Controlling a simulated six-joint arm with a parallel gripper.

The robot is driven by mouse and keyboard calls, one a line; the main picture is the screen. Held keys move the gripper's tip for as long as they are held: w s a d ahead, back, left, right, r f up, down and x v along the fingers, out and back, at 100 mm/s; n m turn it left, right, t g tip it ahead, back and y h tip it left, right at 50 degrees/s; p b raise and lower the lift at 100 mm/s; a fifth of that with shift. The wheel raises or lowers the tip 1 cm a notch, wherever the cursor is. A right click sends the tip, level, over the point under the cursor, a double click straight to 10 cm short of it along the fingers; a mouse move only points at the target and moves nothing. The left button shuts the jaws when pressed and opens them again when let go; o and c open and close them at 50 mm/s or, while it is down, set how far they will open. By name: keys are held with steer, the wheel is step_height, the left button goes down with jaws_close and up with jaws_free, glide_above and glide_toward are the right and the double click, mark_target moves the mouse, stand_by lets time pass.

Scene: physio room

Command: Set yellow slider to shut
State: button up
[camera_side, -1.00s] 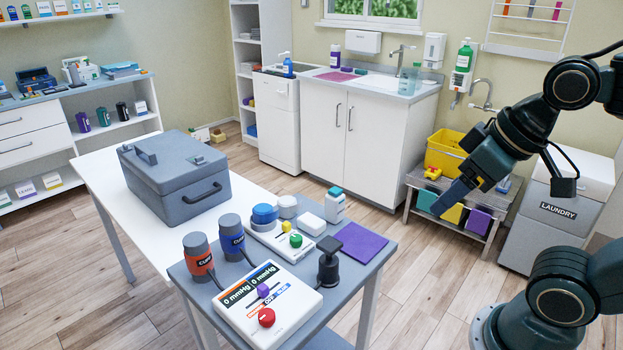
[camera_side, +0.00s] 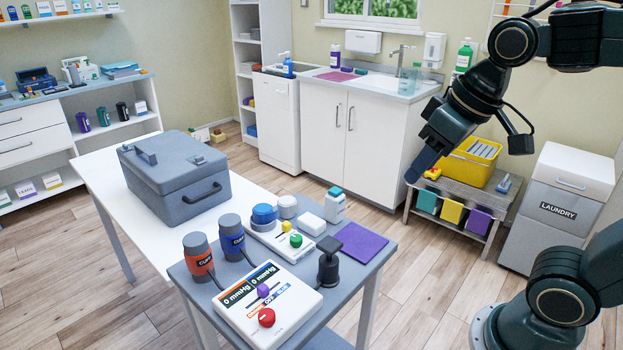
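The yellow slider (camera_side: 286,226) is a small yellow knob on a white device (camera_side: 312,249) on the grey table. A green knob (camera_side: 296,240) sits just in front of it and a blue round part (camera_side: 264,214) behind it on the left. Markings beside the slider are too small to read, so its setting cannot be told. My gripper (camera_side: 411,176) is in the air to the right of the table, pointing down and left, well apart from the slider. Its fingers show edge-on as one dark shape, so their opening is unclear. Nothing is seen held in it.
A white panel (camera_side: 292,317) with a purple slider and red knob stands in front. Two cuff canisters (camera_side: 198,257) stand left of it, a black post (camera_side: 328,265) right. A grey case (camera_side: 175,180) stands behind.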

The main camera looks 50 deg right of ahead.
steer(key=w+g, duration=0.1)
steer(key=w, duration=0.8)
steer(key=g, duration=0.4)
glide_above(286, 223)
step_height(286, 223, down, 13)
steer(key=shift+s+f, duration=0.1)
steer(key=shift+f, duration=0.05)
step_height(286, 223, down, 14)
steer(key=shift+r, duration=0.1)
steer(key=shift+c, duration=0.4)
jaws_close()
